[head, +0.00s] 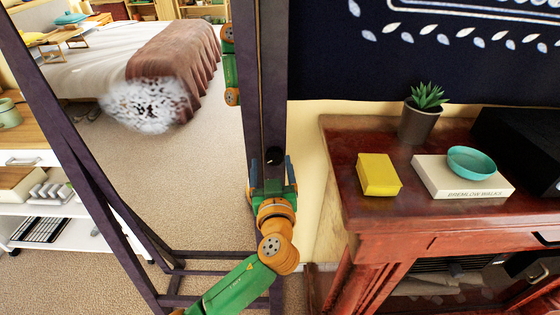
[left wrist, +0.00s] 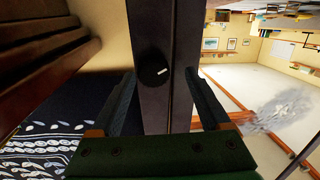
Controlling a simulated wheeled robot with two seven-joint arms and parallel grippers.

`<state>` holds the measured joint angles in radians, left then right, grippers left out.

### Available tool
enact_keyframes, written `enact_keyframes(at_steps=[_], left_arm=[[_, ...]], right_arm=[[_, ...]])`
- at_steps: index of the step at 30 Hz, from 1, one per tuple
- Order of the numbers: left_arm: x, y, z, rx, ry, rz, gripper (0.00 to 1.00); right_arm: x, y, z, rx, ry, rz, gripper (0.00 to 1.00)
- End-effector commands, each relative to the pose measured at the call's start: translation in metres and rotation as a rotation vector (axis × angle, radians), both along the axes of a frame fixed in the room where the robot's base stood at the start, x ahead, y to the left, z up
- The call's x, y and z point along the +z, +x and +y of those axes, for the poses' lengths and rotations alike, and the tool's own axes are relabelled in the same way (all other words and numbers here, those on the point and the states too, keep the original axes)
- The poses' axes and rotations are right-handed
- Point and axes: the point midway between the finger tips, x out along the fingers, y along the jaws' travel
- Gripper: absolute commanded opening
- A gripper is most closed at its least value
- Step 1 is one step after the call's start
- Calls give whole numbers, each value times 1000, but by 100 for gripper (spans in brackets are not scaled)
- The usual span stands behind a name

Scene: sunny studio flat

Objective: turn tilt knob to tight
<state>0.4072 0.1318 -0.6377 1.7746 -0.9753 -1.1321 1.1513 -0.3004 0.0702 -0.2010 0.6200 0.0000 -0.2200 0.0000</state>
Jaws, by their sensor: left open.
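The tilt knob (head: 273,156) is a small round black knob on the dark upright post (head: 262,60) of a standing frame. In the left wrist view the knob (left wrist: 150,75) faces the camera and has a short white mark near its right edge, slanting slightly upward to the right. My left gripper (head: 271,171) is at the post, just below the knob in the head view. In the left wrist view its open fingers (left wrist: 160,76) lie on either side of the post and knob, with nothing gripped. Any tight or loose labels are not readable. My right gripper is not in view.
A red-brown cabinet (head: 340,150) stands close on the right, holding a yellow box (head: 378,175), a white book (head: 462,180), a teal bowl (head: 472,162) and a potted plant (head: 422,115). A white shelf unit (head: 60,215) is at left.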

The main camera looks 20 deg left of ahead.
Motion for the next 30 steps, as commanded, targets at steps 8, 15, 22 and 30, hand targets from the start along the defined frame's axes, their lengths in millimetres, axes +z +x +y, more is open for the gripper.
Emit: enact_keyframes(at_steps=[8, 15, 22, 30], left_arm=[[-1, 13, 5, -1, -1, 3, 80], [-1, 13, 5, -1, 0, 3, 37], [-2, 13, 5, 0, 1, 4, 0], [-2, 12, 5, -8, 61, 22, 0]], right_arm=[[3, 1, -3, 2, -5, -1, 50], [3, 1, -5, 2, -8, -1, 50], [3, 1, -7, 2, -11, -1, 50], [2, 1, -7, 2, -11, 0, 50]])
